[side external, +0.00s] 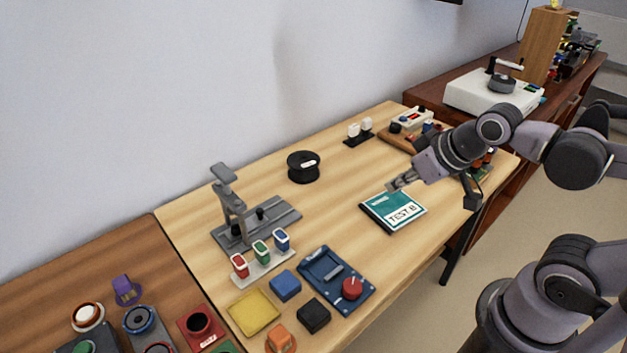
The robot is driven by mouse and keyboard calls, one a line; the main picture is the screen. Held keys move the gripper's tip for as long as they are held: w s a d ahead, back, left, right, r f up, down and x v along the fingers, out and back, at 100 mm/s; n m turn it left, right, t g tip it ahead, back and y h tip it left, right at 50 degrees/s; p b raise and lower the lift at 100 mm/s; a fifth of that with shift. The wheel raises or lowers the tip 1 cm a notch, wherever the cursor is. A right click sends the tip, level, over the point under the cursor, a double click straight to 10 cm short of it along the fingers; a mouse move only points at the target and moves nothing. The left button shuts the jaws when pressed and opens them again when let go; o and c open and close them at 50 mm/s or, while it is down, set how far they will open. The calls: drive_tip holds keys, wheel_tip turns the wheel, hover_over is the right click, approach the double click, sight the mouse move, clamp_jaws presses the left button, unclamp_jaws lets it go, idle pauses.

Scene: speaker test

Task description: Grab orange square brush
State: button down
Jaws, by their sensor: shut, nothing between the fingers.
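A small orange block-shaped piece (280,338) stands on a round orange base at the front edge of the light wood table, cut slightly by the bottom of the picture. It is the only plainly orange item near the front; its bristles, if any, cannot be made out. My gripper (394,186) is shut and empty. It hovers at or just above the back edge of a teal case labelled TEST B (378,212), well to the upper right of the orange piece; contact with the case cannot be told.
A black block (314,316), a blue block (285,285) and a yellow square (254,312) lie close around the orange piece. A dark blue panel with a red knob (330,272), a grey stand (282,216) and a black spool (303,167) stand farther back. The middle of the table is clear.

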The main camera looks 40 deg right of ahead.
drive_tip(key=c, duration=0.9)
unclamp_jaws()
drive_tip(key=shift+a, duration=0.1)
drive_tip(key=n+g, duration=0.7)
drive_tip(key=n, duration=1.1)
approach(279, 333)
drive_tip(key=shift+w+a+f, duration=0.15)
drive_tip(key=shift+w+a, duration=0.05)
drive_tip(key=shift+a, duration=0.05)
drive_tip(key=shift+s+d+f, duration=0.1)
drive_tip(key=shift+f, duration=2.4)
drive_tip(key=shift+d+f, duration=0.1)
drive_tip(key=shift+f, duration=2.4)
